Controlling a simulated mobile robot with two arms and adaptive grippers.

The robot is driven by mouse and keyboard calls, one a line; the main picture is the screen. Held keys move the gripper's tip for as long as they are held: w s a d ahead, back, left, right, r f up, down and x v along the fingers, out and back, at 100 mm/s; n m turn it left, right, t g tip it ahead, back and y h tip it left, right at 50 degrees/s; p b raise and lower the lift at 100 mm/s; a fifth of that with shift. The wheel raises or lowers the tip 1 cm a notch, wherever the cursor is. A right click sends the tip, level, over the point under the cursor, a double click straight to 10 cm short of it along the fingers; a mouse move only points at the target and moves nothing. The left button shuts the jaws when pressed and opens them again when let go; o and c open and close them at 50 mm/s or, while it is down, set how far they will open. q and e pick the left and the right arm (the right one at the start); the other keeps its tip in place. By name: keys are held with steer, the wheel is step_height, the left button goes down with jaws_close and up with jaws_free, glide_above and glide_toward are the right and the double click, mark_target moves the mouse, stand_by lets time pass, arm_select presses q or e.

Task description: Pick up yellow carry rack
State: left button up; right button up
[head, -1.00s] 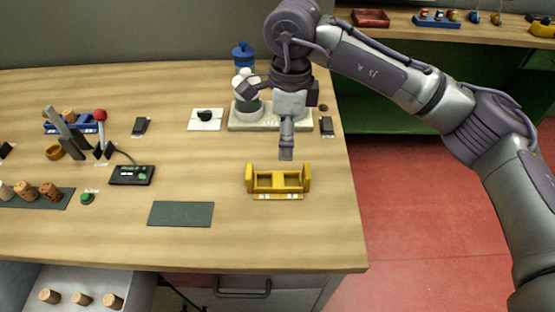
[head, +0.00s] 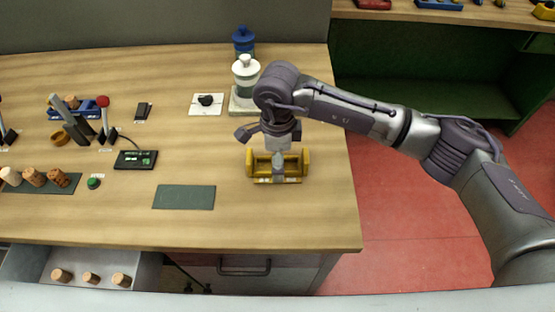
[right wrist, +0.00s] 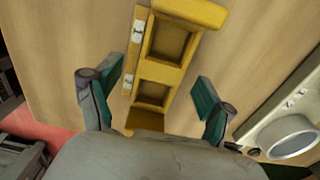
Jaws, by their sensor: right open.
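The yellow carry rack (head: 302,168) stands upright on the wooden table near its right edge, with two square compartments. My right gripper (head: 278,168) is over the middle of the rack, coming down from above, and hides part of it. In the right wrist view, the rack (right wrist: 166,72) runs between the two teal-padded fingers of my open gripper (right wrist: 158,88). One finger is on each side of it with a gap, and neither appears to touch it. My left gripper is not in view.
A white-and-green jar (head: 246,78) and a blue-lidded jar (head: 243,42) stand behind the rack. A dark green mat (head: 184,197) lies to its left. An open drawer (head: 140,270) with corks sticks out at the front left. The table between mat and rack is clear.

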steer(key=shift+f, duration=0.7)
steer(key=shift+r, duration=0.1)
steer(key=c, duration=1.4)
